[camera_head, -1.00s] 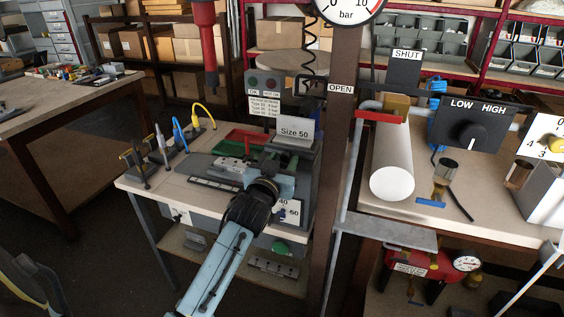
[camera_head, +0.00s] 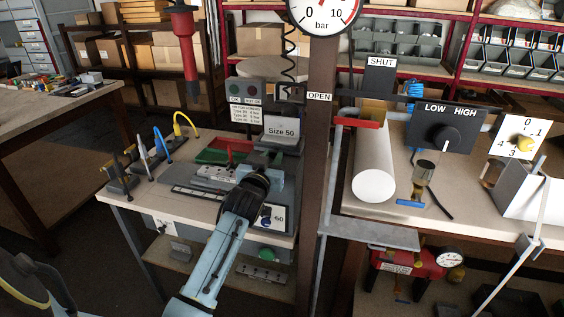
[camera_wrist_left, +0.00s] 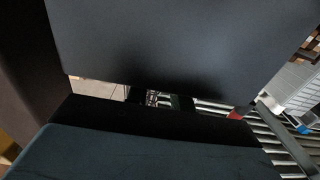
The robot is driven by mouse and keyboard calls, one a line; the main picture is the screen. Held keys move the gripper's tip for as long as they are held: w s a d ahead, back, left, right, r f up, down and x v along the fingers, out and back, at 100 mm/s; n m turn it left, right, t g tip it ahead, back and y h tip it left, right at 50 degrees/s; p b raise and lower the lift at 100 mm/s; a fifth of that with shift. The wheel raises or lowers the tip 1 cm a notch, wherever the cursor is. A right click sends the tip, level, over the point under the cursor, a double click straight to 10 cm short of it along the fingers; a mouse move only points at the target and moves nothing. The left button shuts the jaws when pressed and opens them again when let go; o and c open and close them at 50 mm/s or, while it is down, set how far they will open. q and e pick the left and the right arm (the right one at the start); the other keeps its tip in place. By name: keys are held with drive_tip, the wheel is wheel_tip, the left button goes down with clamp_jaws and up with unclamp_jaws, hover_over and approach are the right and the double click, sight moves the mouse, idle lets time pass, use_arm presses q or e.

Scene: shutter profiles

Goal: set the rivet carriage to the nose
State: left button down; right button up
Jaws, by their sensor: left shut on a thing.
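The riveting machine sits on the middle bench (camera_head: 130,200), with a "Size 50" plate (camera_head: 280,131) at its back and a pale scale strip (camera_head: 195,193) along its front. My left gripper (camera_head: 270,173) is over the machine's right part, in front of the plate. It is shut on a part there that my wrist hides. I cannot make out the rivet carriage or the nose by shape. A grey block (camera_head: 216,172) lies left of the gripper. In the left wrist view, dark surfaces fill most of the picture, with a narrow gap between them. My right gripper is not in view.
A brown post (camera_head: 318,150) stands close to the right of my left arm. A red lever (camera_head: 356,122) and white cylinder (camera_head: 374,175) are beyond it. A red hanging tool (camera_head: 186,50) is above the bench. Upright coloured tools (camera_head: 160,140) stand at the bench's left.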

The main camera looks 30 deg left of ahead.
use_arm(q)
drive_tip(key=shift+r, duration=0.1)
drive_tip(key=c, duration=1.5)
unclamp_jaws()
drive_tip(key=shift+w, duration=0.1)
drive_tip(key=shift+o, duration=1.3)
drive_tip(key=shift+w, duration=0.15)
drive_tip(key=shift+s, duration=0.2)
drive_tip(key=v, duration=1.3)
